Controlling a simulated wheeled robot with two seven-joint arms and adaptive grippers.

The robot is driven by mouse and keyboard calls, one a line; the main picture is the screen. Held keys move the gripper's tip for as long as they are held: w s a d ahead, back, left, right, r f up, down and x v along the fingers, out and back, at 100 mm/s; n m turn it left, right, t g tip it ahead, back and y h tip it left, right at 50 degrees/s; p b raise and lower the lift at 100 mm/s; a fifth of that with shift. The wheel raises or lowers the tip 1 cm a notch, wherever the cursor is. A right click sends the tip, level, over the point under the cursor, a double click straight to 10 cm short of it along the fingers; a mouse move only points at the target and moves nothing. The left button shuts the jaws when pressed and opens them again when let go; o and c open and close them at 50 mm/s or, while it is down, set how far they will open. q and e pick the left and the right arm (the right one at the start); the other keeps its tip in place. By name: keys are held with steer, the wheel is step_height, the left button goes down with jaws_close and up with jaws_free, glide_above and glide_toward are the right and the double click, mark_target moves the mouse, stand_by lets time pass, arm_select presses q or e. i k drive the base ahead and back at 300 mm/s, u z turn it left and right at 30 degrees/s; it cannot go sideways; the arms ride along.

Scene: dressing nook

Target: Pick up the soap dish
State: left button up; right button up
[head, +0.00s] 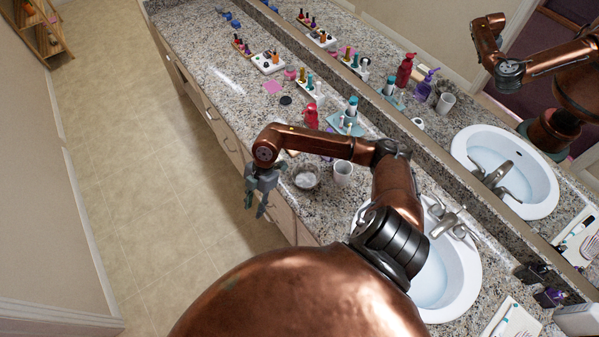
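A small round glassy dish (306,177) with something pale in it sits near the counter's front edge; it looks like the soap dish. My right gripper (256,208) hangs just left of it, out past the counter's front edge, with its fingers pointing down. The fingers are apart with nothing between them, and they do not appear to touch the dish. My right arm passes over the counter behind the dish. My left gripper is out of the picture.
A white cup (343,171) stands close right of the dish. A red bottle (311,117) and a teal-capped bottle (351,108) stand behind my arm. A sink (460,270) is at right. The mirror along the back repeats the counter and my arm. Floor (140,190) at left is clear.

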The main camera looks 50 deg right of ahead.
mark_target(306, 175)
steer(key=u, duration=0.05)
steer(key=i, duration=2.7)
steer(key=z, duration=3.7)
steer(key=i, duration=0.55)
